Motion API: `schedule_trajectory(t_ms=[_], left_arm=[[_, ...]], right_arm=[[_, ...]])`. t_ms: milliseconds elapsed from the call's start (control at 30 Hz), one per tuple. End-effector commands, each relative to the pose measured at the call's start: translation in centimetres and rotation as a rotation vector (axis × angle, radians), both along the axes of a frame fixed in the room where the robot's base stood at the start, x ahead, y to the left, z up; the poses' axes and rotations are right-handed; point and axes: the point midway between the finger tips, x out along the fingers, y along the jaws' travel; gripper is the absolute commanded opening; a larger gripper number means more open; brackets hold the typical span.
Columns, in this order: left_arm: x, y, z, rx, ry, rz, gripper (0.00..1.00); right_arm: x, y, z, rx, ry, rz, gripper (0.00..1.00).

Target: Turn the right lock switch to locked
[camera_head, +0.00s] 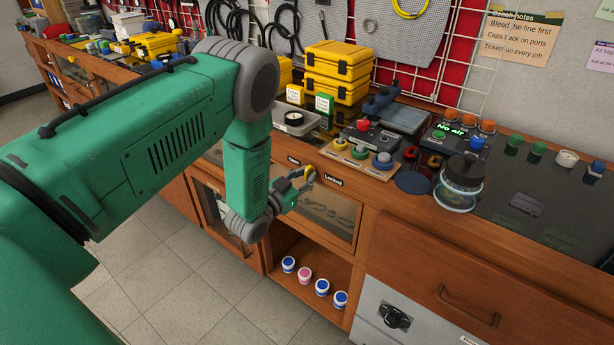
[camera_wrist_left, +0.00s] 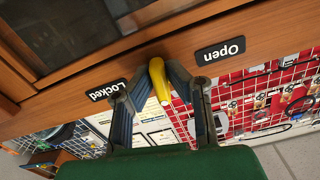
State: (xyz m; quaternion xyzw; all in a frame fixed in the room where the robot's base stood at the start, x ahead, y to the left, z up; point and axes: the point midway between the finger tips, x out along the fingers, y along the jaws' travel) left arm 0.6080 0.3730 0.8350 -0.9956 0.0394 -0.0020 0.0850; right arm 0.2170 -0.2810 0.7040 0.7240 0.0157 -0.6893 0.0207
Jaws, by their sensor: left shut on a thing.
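The lock switch, a yellow handle (camera_wrist_left: 159,80), sits on the wooden front rail between an "Open" label (camera_wrist_left: 220,50) and a "Locked" label (camera_wrist_left: 107,89). In the wrist view it stands out from the rail between my fingers. In the head view the yellow handle (camera_head: 310,174) is small and partly covered by my gripper, with "Open" (camera_head: 293,160) to its left and "Locked" (camera_head: 333,181) to its right. My left gripper (camera_wrist_left: 160,88) is shut on the handle, one finger on each side. It also shows in the head view (camera_head: 305,180). My right gripper is not in view.
Below the rail is a glass-fronted cabinet door (camera_head: 327,212), with an open shelf of several small jars (camera_head: 305,275) underneath. The bench above holds yellow cases (camera_head: 337,70), a button board (camera_head: 360,151) and a round glass vessel (camera_head: 457,185). Floor space lies in front.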

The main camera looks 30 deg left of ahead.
Motion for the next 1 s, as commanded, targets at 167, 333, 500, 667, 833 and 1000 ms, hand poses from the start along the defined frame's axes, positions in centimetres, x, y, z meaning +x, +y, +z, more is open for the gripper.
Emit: schedule_trajectory(t_ms=[167,333,500,667,833,1000], left_arm=[[0.41,0.15,0.68,0.17,-0.032,0.002,0.0],[0.41,0.13,0.7,0.319,-0.044,0.003,0.0],[0.4,0.12,0.71,0.444,-0.054,0.004,0.0],[0.39,0.14,0.71,0.533,-0.06,0.004,0.0],[0.39,0.1,0.69,0.594,-0.065,0.002,0.0],[0.37,0.13,0.68,0.622,-0.066,0.002,0.0]], right_arm=[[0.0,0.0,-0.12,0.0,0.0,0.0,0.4],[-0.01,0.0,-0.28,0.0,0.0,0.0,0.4],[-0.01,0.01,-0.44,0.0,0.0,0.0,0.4],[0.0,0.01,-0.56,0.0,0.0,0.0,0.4],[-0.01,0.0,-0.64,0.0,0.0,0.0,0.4],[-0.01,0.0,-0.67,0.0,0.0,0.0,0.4]])
